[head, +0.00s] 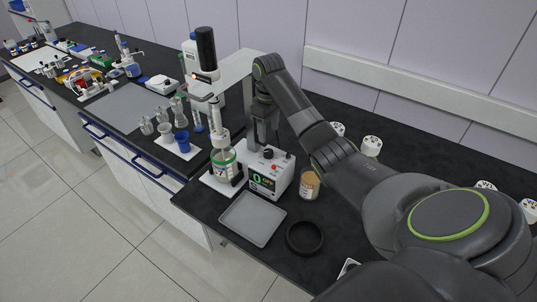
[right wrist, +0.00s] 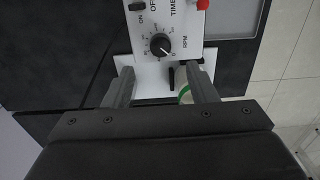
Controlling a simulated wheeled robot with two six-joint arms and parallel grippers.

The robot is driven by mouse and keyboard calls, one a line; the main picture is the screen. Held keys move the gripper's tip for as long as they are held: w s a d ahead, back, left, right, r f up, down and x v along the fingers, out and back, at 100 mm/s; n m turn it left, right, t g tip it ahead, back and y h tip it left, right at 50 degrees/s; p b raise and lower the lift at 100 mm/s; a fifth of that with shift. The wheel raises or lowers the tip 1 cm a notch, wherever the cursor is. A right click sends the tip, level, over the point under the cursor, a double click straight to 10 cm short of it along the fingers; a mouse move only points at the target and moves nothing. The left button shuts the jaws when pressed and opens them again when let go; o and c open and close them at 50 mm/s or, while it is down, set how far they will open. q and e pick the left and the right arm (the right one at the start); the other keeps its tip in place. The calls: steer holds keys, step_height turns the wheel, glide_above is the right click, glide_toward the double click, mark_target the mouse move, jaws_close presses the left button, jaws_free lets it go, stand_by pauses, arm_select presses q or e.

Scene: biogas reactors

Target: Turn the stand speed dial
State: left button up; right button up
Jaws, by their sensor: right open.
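The stand's white control box (head: 283,181) has a lit green display on its front, and its top carries the black speed dial. In the right wrist view the dial (right wrist: 160,45) is round, with a white pointer line and an RPM scale, beside an ON/OFF switch (right wrist: 137,6) and a red knob (right wrist: 202,4). My right gripper (head: 263,143) points down over the box in the head view. In the right wrist view its fingers (right wrist: 161,78) are apart, with the dial ahead between them and nothing held. My left gripper is not in view.
The stirrer stand with a black-topped motor (head: 206,48) and a green-banded bottle (head: 222,162) stands close left of the box. A grey tray (head: 253,219), a black ring (head: 305,238) and a brown-filled jar (head: 309,186) lie nearby. White-capped containers (head: 371,146) stand behind my right arm.

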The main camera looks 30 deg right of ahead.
mark_target(268, 151)
step_height(268, 151, down, 4)
steer(key=shift+s+a+r+p, duration=0.1)
steer(key=shift+r+p, duration=0.15)
steer(key=shift+p, duration=0.4)
step_height(268, 151, down, 4)
steer(key=shift+r+p, duration=0.1)
steer(key=shift+p, duration=0.2)
steer(key=shift+f, duration=0.5)
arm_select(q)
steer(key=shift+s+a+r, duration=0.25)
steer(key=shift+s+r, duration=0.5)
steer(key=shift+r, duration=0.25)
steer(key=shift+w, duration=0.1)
arm_select(e)
steer(key=shift+c, duration=1)
steer(key=c, duration=0.8)
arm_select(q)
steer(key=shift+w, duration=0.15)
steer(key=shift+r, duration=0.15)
